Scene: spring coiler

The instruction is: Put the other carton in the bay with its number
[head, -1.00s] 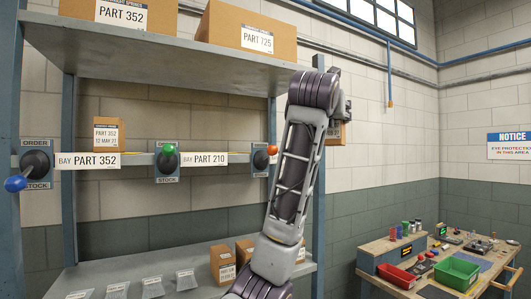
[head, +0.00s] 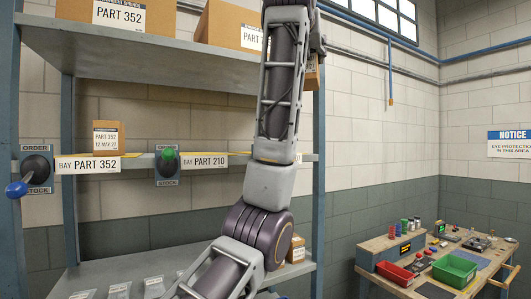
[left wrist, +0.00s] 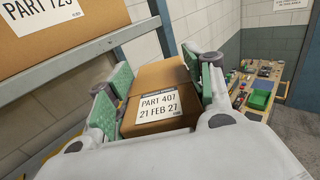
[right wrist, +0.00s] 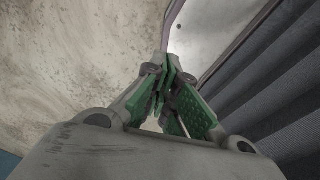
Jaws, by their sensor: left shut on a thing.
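My left gripper is shut on a brown carton (left wrist: 165,85) labelled PART 407, 21 FEB 27, held between its green pads (left wrist: 155,82). In the head view, part of this carton (head: 313,73) shows beside the rack's right post; my left arm hides the rest. On the middle level, the bay labels PART 352 (head: 88,165) and PART 210 (head: 204,161) are readable. A carton marked PART 352, 12 MAY 27 (head: 107,138) stands above the PART 352 label. The rail's right part is behind my arm. My right gripper (right wrist: 167,80) looks shut and empty.
Levers (head: 36,170) and (head: 168,162) project from the rail. A workbench (head: 390,245) stands right.

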